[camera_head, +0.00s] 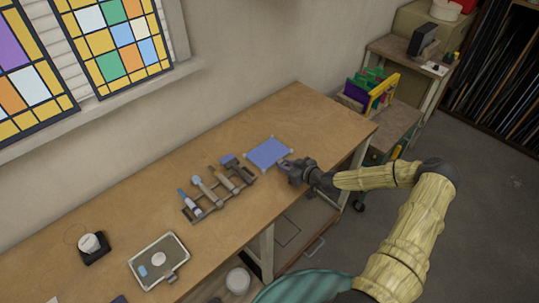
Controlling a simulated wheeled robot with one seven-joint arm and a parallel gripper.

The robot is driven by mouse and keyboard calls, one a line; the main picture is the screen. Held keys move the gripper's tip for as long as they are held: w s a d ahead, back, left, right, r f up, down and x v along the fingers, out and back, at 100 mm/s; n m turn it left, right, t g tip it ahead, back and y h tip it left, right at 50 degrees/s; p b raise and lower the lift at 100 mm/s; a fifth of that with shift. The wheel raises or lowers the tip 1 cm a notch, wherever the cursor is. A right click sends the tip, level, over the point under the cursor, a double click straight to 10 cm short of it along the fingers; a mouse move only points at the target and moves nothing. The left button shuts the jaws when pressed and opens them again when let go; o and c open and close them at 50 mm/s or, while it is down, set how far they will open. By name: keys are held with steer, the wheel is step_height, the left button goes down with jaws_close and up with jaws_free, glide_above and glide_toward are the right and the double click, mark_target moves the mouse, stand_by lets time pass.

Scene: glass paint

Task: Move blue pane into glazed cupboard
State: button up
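The blue pane (268,152) lies flat on the wooden workbench, with small pale pieces at its corners. My gripper (287,168) is low over the bench at the pane's near right side, close to its corner. Whether the fingers touch the pane, and whether they are open or shut, is too small to tell. I cannot make out a glazed cupboard for certain in this view.
A tool rack (218,192) with several tools stands left of the pane. A metal tray (158,262) and a dark pot with a white top (91,246) are further left. Coloured panes in a rack (372,92) stand on a side shelf. The bench's far right is clear.

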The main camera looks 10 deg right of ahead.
jaws_close()
steer(key=shift+r, duration=0.1)
step_height(320, 180, up, 10)
steer(key=b, duration=0.2)
steer(key=shift+w, duration=0.1)
stand_by(0.8)
